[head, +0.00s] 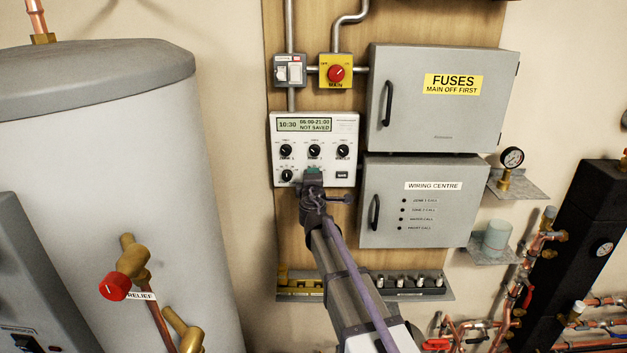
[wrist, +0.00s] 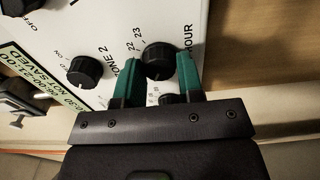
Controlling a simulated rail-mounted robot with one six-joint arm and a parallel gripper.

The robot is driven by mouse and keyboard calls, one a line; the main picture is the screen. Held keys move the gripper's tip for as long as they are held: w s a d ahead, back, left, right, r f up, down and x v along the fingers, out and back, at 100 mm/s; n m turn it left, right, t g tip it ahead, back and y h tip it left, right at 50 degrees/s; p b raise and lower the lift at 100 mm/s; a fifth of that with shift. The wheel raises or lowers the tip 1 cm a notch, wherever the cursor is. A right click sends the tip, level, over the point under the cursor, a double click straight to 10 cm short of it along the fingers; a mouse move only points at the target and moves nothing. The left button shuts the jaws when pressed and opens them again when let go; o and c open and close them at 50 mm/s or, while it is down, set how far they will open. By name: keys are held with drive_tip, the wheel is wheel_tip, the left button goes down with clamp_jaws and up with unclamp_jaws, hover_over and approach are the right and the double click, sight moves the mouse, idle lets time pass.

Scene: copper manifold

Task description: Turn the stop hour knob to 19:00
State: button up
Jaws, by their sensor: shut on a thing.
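The white controller (head: 327,122) has a green display (head: 305,125) reading 10:30, 06:00-21:00, NOT SAVED. In the head view, my gripper (head: 314,172) covers the lower-row knob below the ZONE 2 knob (head: 314,151). In the wrist view, my gripper's green fingers (wrist: 157,66) stand on both sides of a black stop hour knob (wrist: 158,61) and are shut on it. Printed numbers 22 and 23 and part of the word HOUR show beside it. The knob's pointer direction cannot be told.
Other dials sit close by, including the lower-left knob (head: 287,176) and the upper-right knob (head: 343,151). A save button (head: 341,176) is right of my gripper. The grey wiring centre box (head: 418,228) stands to the right. A tool rail (head: 300,284) runs below.

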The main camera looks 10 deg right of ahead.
idle(0.4)
drive_tip(key=o, duration=0.9)
drive_tip(key=v, duration=1.1)
drive_tip(key=shift+w, duration=0.1)
